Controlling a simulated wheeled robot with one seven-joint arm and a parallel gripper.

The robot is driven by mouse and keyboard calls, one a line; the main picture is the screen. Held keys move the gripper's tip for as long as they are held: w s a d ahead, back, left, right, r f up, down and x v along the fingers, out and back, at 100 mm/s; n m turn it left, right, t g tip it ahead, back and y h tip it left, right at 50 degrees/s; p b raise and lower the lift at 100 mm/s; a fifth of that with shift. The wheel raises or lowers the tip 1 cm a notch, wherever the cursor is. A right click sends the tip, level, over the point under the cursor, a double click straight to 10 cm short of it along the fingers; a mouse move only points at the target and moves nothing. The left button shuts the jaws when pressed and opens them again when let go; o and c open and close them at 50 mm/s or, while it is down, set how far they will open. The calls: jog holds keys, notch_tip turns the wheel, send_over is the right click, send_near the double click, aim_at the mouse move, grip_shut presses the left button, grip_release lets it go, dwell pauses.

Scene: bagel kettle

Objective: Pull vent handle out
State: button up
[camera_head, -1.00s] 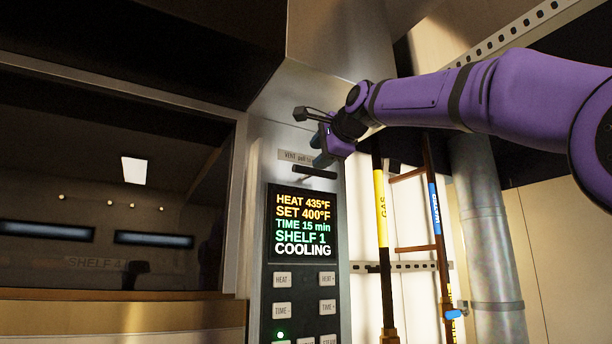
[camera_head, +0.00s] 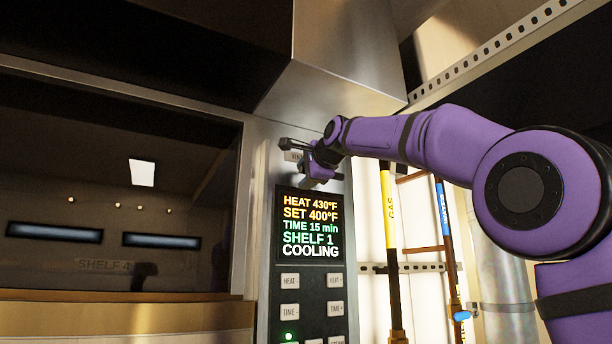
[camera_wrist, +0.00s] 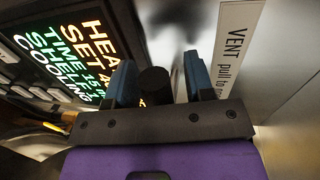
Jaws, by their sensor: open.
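The vent handle shows in the wrist view as a dark rounded bar end (camera_wrist: 155,86) between the two blue fingers of my gripper (camera_wrist: 161,82). The fingers are apart, with a clear gap between the bar and the right finger. The left finger is close to the bar; I cannot tell whether they touch. In the head view my gripper (camera_head: 312,174) is at the panel just above the display and hides the handle. The vent label (camera_wrist: 235,48), reading "VENT pull to...", is right of the fingers in the wrist view.
The control panel's display (camera_head: 309,228) reads HEAT 430°F, SET 400°F, COOLING. Several buttons (camera_head: 290,281) sit below it. The dark oven window (camera_head: 120,215) is to the left. A yellow gas pipe (camera_head: 391,215) and blue-marked water pipe (camera_head: 441,210) stand to the right.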

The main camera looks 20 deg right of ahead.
grip_shut()
jog(key=f+v, duration=0.1)
jog(key=v, duration=0.6)
jog(key=shift+f, duration=0.2)
jog(key=shift+s, duration=0.1)
grip_release()
jog(key=shift+s+d, duration=0.1)
jog(key=shift+s, duration=0.05)
jog(key=shift+s+r, duration=0.1)
jog(key=v, duration=1)
jog(key=shift+s, duration=0.3)
jog(key=shift+d, duration=0.1)
